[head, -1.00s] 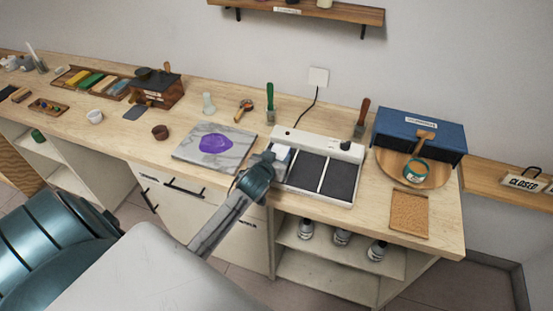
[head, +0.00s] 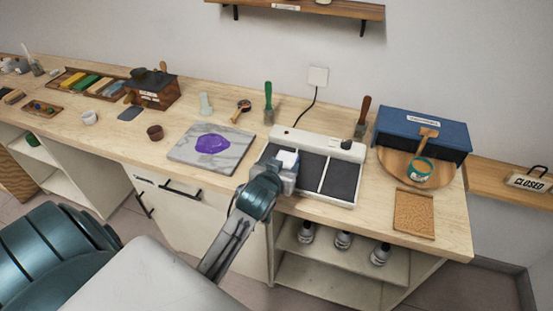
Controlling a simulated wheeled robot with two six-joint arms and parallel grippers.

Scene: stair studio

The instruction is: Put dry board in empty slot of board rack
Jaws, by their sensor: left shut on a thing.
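My left gripper (head: 283,170) is over the left part of a white device (head: 320,142) with dark panels on the counter. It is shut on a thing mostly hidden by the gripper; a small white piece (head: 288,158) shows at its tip. I cannot tell whether this is a board. A tan, speckled flat board (head: 414,212) lies at the counter's front right, apart from the gripper. I cannot make out a board rack. My right gripper is not in view.
A marble slab (head: 182,155) with a purple patch lies left of the device. A blue box (head: 422,130) and a round wooden board (head: 440,173) bearing a teal-banded tub (head: 420,172) stand to the right. Bottles (head: 343,240) stand on the shelf below.

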